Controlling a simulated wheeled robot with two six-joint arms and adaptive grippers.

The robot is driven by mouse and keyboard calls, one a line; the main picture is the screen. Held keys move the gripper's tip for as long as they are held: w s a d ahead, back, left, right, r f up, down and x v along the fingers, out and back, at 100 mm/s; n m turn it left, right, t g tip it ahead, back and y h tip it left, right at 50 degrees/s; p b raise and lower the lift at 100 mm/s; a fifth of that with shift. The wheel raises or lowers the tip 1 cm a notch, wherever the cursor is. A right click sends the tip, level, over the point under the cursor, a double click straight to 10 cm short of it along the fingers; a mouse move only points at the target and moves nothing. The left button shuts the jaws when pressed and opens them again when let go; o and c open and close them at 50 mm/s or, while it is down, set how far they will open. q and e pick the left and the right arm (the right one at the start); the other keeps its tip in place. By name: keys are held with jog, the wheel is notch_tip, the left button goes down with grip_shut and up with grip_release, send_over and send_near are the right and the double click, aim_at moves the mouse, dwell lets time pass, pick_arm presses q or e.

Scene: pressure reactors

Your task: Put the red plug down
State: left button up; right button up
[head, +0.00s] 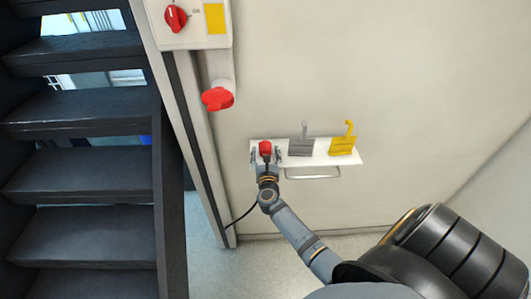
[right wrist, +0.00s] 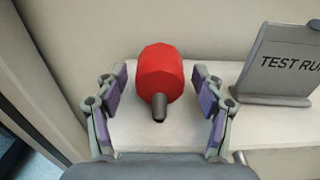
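The red plug (head: 265,148) is at the left end of a white shelf (head: 322,158) on the wall. In the right wrist view the red plug (right wrist: 160,72) has its dark cable end towards me and seems to rest on the shelf (right wrist: 150,135). My right gripper (head: 266,158) is at the plug. In the right wrist view the fingers of my right gripper (right wrist: 159,78) are spread on either side of the plug, with a gap on both sides. My left gripper is not in view.
A grey sign (right wrist: 281,65) reading "TEST RU…" and a yellow sign (head: 342,146) stand on the shelf, right of the plug. A red socket (head: 218,98) hangs below a switch box (head: 190,22). Dark stairs (head: 85,160) are at left. A black cable (head: 243,214) hangs below the shelf.

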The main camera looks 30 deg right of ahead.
jog(key=shift+r+p, duration=1)
jog(key=shift+p, duration=0.05)
jog(key=shift+s+a+f+b, duration=0.35)
jog(key=shift+s+b, duration=0.05)
jog(key=shift+s, duration=0.15)
jog(key=shift+s+a+f+b, duration=0.3)
jog(key=shift+s+f+b, duration=0.05)
jog(key=shift+s, duration=0.15)
jog(key=b+v, duration=0.2)
jog(key=v, duration=0.7)
jog(key=shift+s+a+r, duration=0.2)
jog(key=shift+r, duration=0.1)
jog(key=shift+f, duration=0.1)
